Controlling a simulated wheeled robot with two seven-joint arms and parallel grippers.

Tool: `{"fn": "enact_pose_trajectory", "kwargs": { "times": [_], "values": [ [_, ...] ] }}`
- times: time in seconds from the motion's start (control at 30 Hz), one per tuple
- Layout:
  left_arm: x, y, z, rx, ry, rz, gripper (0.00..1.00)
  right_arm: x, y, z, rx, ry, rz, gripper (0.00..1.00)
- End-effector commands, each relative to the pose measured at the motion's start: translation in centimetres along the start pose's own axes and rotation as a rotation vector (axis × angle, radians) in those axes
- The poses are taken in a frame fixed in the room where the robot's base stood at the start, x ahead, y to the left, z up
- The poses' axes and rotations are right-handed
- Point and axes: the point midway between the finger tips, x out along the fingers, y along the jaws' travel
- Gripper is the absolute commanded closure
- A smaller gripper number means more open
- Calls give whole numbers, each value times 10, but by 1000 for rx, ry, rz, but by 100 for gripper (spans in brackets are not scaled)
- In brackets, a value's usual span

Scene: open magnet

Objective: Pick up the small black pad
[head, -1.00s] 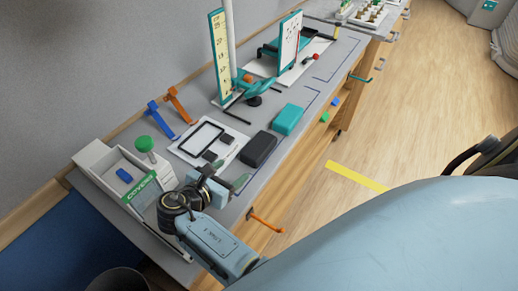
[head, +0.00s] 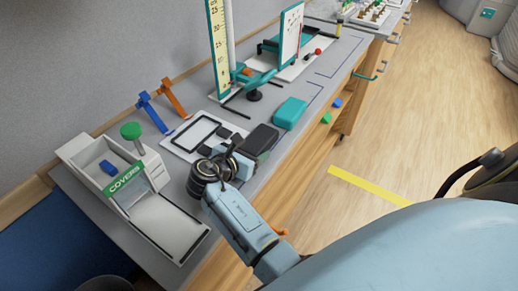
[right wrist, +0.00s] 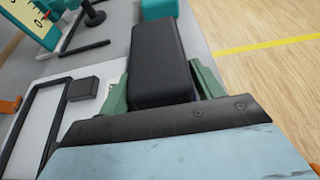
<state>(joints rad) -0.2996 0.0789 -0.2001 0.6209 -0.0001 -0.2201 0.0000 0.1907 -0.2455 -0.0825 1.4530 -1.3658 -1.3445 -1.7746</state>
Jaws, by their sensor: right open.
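One small pad also shows in the right wrist view (right wrist: 82,89), left of the fingers. A larger black block (head: 262,138) lies on the bench right of the board. My right gripper (head: 258,157) is open at the near end of this block. In the right wrist view, the block (right wrist: 158,55) lies between the two green fingers; whether they touch it I cannot tell. My left gripper is out of view.
A teal block (head: 290,113) lies just beyond the black block. A white bin labelled COVERS (head: 125,178) stands at the left. Blue and orange brackets (head: 172,98) stand by the wall. A tall ruled scale (head: 216,45) rises behind. The bench's right edge is close to the gripper.

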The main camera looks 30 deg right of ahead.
Motion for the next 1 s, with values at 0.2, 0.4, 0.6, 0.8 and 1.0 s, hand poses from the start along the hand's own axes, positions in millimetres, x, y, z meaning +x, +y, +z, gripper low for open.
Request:
{"fn": "enact_pose_trajectory", "kwargs": {
  "times": [0.2,0.4,0.6,0.8,1.0],
  "values": [
    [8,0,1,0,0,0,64,9,0,0,1,0,1,35],
    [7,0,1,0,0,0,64,9,0,1,1,0,1,37],
    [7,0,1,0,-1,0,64,8,0,1,1,0,1,62],
    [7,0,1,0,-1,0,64,8,0,1,1,0,1,62],
    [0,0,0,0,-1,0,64,0,0,22,5,-1,1,62]
  ]
}}
